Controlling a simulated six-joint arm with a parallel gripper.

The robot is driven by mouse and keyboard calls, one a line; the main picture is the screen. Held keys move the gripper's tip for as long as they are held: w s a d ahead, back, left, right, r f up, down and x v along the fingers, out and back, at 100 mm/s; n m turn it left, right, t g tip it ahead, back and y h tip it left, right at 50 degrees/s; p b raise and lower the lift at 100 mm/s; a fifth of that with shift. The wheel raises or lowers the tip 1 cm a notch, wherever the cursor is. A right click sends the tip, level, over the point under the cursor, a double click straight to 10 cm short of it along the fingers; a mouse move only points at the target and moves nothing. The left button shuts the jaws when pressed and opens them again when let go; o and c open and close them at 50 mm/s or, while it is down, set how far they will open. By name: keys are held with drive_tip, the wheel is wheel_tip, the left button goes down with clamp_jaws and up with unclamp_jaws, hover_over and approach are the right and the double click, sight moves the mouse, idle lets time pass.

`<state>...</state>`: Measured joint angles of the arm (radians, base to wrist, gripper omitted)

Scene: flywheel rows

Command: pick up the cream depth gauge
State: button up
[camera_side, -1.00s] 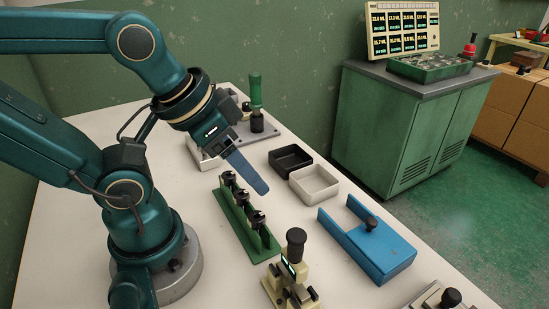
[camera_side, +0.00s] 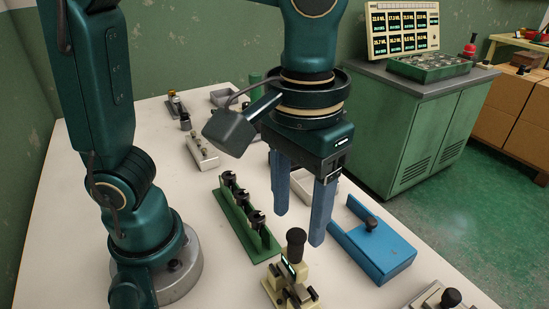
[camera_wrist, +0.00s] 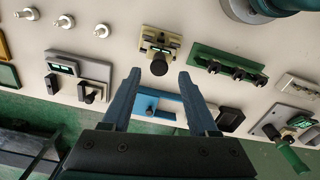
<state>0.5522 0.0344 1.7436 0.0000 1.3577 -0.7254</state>
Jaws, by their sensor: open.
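The cream device that looks like the depth gauge (camera_side: 276,287) stands upright near the front of the white table in the side view. It has a black round knob on top and a small lit display. It also shows in the wrist view (camera_wrist: 157,42), ahead of the fingertips with its knob towards the camera. My gripper (camera_side: 299,228) points down with its two blue fingers apart and nothing between them. It is above and behind the gauge, clear of it.
A green rack (camera_side: 242,220) with several black clips stands left of the gauge. A blue U-shaped fixture (camera_side: 385,250) lies to its right. A grey device (camera_side: 435,297) with a black knob is at the front edge.

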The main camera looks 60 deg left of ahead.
sight(296, 235)
drive_tip(key=shift+s+d+f, duration=0.15)
drive_tip(key=shift+f, duration=2.5)
clamp_jaws()
